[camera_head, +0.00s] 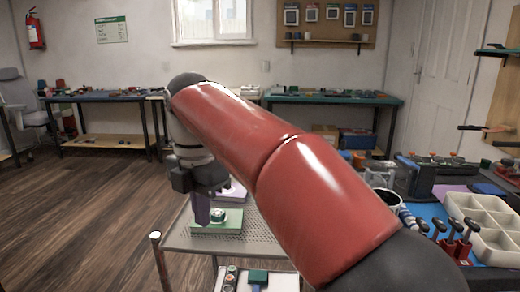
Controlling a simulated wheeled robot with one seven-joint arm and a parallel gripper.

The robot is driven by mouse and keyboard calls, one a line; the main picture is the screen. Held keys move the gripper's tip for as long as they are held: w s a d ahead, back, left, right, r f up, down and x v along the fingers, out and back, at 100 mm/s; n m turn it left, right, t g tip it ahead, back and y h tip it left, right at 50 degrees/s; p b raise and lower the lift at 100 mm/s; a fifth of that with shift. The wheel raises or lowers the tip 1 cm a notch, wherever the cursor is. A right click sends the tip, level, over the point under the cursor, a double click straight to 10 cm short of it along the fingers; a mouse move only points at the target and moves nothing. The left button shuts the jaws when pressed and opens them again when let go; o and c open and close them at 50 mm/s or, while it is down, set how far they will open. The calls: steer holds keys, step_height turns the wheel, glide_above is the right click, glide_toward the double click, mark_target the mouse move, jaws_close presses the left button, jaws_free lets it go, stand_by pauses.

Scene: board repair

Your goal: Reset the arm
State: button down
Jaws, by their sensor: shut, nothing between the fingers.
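My red arm reaches from the lower right across the middle of the head view and bends down at its far end. My gripper (202,218) hangs from it, pointing down, shut and empty. It shows in front of a green block (230,222) with a small round part on top, which stands on a perforated metal cart top (185,238). I cannot tell whether the fingertips touch the block. A pale purple piece (236,191) lies behind the block, partly hidden by the gripper.
At the right, a blue-topped bench (430,213) holds a white compartment tray (492,222), red-handled tools (458,240) and a dark cup (387,199). The cart's lower shelf (285,281) holds small parts. Workbenches line the back wall. The wooden floor (80,220) at left is clear.

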steer(key=s+d+f+m+t, duration=0.2)
steer(key=s+d+f+m, duration=0.2)
steer(key=d+m, duration=0.6)
steer(key=s+d+f+m+t, duration=0.2)
steer(key=s+d+f+m, duration=0.15)
steer(key=d+m, duration=0.65)
steer(key=s+d+f+m+t, duration=0.1)
steer(key=s+d+f+m, duration=0.5)
steer(key=m, duration=0.3)
steer(key=shift+s+f+t, duration=0.3)
steer(key=shift+s+f, duration=0.3)
steer(key=shift+f, duration=0.25)
